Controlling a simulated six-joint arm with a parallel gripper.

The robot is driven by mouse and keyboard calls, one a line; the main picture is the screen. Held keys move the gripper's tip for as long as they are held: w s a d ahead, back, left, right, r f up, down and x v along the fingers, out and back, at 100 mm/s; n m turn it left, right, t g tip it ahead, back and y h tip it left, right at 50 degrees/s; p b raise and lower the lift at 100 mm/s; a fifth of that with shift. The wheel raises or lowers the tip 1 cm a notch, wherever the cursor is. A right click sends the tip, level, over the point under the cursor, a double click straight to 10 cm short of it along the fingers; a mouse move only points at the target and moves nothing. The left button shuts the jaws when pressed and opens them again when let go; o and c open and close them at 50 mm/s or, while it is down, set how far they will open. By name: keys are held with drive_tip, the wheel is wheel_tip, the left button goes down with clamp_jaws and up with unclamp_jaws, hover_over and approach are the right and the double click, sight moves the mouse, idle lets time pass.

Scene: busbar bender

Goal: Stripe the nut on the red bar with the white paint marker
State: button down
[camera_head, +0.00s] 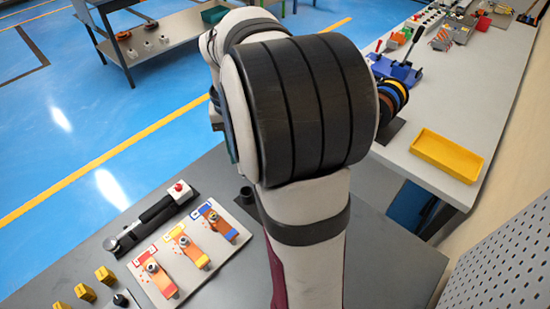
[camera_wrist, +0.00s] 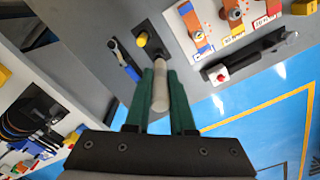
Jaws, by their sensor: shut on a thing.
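In the wrist view, my gripper (camera_wrist: 160,72) has its two green fingers closed on a pale grey-white cylinder, the marker (camera_wrist: 160,94). Its far end reaches a dark plate beside a yellow-topped piece; I cannot tell whether it touches. In the head view my arm hides the gripper and marker. The red-marked copper bar (camera_head: 165,286) lies leftmost on the pale board (camera_head: 194,270), with a grey nut (camera_head: 152,267) near its upper end. The gripper is off the board, to its left in the wrist view.
Yellow-marked (camera_head: 196,256) and blue-marked (camera_head: 222,226) bars share the board. A black wrench (camera_head: 156,212) lies beyond it by a red button (camera_head: 179,188). Yellow blocks (camera_head: 85,292) stand at lower left. Grey tabletop right of my arm is clear.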

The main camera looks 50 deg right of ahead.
drive_tip(key=w+a+r+n, duration=0.2)
drive_tip(key=a+n, duration=0.1)
drive_tip(key=a, duration=0.3)
drive_tip(key=w+a+r+n, duration=0.2)
drive_tip(key=a, duration=0.3)
drive_tip(key=shift+s+a+f+m, duration=0.15)
drive_tip(key=shift+a+f+m, duration=1.95)
drive_tip(key=shift+a, duration=0.65)
drive_tip(key=shift+s+a+f+m, duration=0.2)
drive_tip(key=shift+a+f+m, duration=1.9)
drive_tip(key=shift+a, duration=0.7)
drive_tip(key=shift+s+a+f+m, duration=0.15)
drive_tip(key=shift+a+f+m, duration=1.95)
drive_tip(key=shift+a, duration=0.65)
drive_tip(key=shift+f, duration=0.35)
drive_tip(key=shift+d, duration=0.85)
wheel_tip(320, 180, up, 6)
